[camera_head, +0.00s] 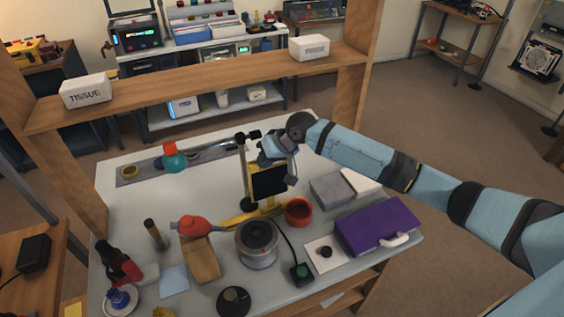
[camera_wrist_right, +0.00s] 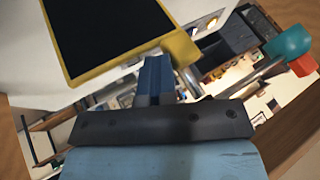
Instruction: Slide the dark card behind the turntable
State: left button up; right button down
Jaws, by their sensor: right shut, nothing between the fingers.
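The dark card (camera_head: 269,182) stands upright in a yellow frame, behind the round turntable (camera_head: 257,236) on the workbench. In the right wrist view the dark card (camera_wrist_right: 105,32) fills the upper left, with its yellow edge along the bottom and left. My right gripper (camera_head: 290,172) is at the card's upper right side in the head view. Its fingers (camera_wrist_right: 155,78) look closed and empty, just beside a yellow corner piece of the frame. I cannot tell whether they touch it. My left gripper is not in view.
An orange-red bowl (camera_head: 298,211) stands right of the card's base. A grey block (camera_head: 332,189) and a purple case (camera_head: 376,226) are further right. A wooden shelf beam (camera_head: 200,78) crosses behind the bench.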

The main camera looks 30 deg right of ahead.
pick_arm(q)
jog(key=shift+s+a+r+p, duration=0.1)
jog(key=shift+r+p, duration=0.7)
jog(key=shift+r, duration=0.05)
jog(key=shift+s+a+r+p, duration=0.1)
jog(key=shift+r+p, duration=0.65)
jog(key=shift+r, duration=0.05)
pick_arm(e)
jog(key=a, duration=0.9)
jog(key=shift+w+a, duration=0.2)
jog(key=shift+w, duration=0.1)
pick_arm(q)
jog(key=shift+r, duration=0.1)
pick_arm(e)
jog(key=shift+d, duration=0.1)
